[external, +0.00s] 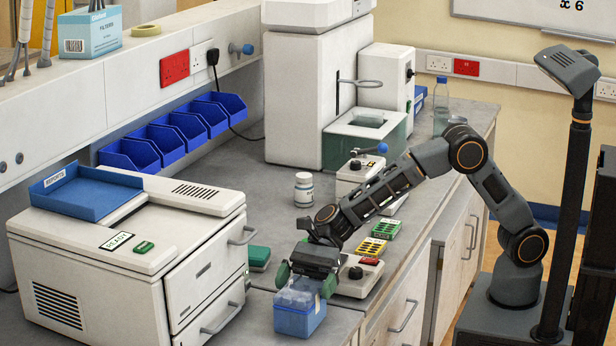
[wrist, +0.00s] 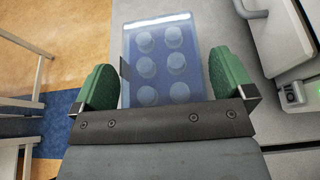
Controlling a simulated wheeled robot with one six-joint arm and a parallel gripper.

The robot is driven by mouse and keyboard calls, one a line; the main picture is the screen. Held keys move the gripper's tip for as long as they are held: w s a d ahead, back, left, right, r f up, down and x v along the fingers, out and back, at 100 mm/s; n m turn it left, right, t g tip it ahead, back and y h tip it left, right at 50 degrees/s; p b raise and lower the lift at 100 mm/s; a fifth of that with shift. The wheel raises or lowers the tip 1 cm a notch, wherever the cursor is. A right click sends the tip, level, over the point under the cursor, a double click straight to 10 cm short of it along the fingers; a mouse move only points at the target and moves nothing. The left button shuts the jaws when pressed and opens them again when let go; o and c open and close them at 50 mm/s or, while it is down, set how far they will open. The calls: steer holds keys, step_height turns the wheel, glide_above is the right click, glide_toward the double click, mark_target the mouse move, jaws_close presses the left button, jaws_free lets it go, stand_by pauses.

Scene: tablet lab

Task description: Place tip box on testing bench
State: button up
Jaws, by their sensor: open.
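The tip box (external: 299,312) is a blue box with a clear, pale lid. It stands upright on the grey bench (external: 345,322) near its front edge. In the wrist view the tip box (wrist: 160,60) shows from above, with several round shapes under its lid. My gripper (external: 304,280) is right over the box. Its green fingertips (wrist: 165,88) are open, one on each side of the box's near part. A gap shows between the right finger and the box; the left finger is very close to it, and I cannot tell if it touches.
A white machine (external: 130,255) with a blue tray (external: 86,191) on top stands left of the box. A small device with a red part (external: 357,272), green and yellow racks (external: 372,247) and a white bottle (external: 304,189) stand behind. Blue bins (external: 178,130) line the wall.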

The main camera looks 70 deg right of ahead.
steer(key=shift+r, duration=0.25)
steer(key=v, duration=1.2)
steer(key=s+d+f+n+t+h, duration=0.1)
steer(key=s+d+n+h, duration=0.3)
steer(key=d, duration=0.6)
steer(key=s+d+f+n+t+h, duration=0.1)
steer(key=s+d+n+h, duration=0.4)
steer(key=d, duration=0.5)
steer(key=s+d+f+n+t+h, duration=0.1)
steer(key=s+d+f+n+h, duration=0.2)
steer(key=s+d+n, duration=0.4)
steer(key=d+n+h, duration=0.1)
steer(key=d+n, duration=0.1)
steer(key=d, duration=0.2)
steer(key=shift+s, duration=0.4)
steer(key=shift+d, duration=0.1)
